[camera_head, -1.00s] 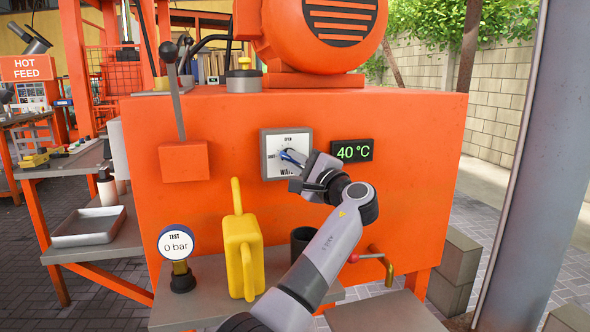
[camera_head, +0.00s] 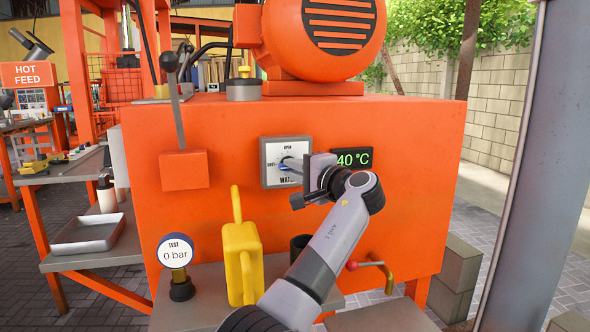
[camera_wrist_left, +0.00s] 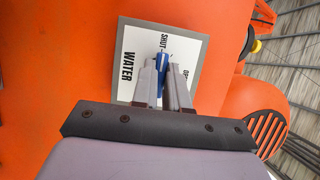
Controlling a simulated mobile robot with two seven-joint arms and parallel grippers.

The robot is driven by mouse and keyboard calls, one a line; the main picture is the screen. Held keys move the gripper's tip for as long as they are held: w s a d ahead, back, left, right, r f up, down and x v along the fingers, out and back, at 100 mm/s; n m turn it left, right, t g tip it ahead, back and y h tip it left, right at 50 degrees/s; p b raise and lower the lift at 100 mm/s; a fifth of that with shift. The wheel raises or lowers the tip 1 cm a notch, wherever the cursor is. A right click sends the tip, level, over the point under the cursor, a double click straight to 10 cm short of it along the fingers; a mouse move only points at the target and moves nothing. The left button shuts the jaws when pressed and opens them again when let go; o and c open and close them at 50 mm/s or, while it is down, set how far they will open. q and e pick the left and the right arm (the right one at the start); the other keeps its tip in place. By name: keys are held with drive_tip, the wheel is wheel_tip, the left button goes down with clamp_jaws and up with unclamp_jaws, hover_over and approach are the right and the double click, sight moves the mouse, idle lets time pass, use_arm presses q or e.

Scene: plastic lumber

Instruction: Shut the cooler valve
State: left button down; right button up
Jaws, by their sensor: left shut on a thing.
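The cooler valve is a blue handle (camera_head: 291,167) on a square white plate with a grey frame (camera_head: 267,179), set in the front of the orange machine. The plate reads OPEN at the top, SHUT at the left and WATER at the bottom. My left gripper (camera_head: 300,167) reaches the plate from the right and partly hides it. In the left wrist view, its two fingers (camera_wrist_left: 163,88) are closed around the blue handle (camera_wrist_left: 163,72), whose tip points at the word SHUT. My right gripper is in neither view.
A green 40 °C display (camera_head: 352,160) sits close beside my left wrist. Below are a yellow watering can (camera_head: 243,262), a 0 bar gauge (camera_head: 175,252), a dark cup (camera_head: 300,245) and a red-tipped tap (camera_head: 370,264). An upright lever (camera_head: 178,110) stands left.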

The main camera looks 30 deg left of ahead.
use_arm(q)
drive_tip(key=c, duration=1.1)
unclamp_jaws()
drive_tip(key=shift+c, duration=0.2)
drive_tip(key=shift+d, duration=0.15)
drive_tip(key=v, duration=0.7)
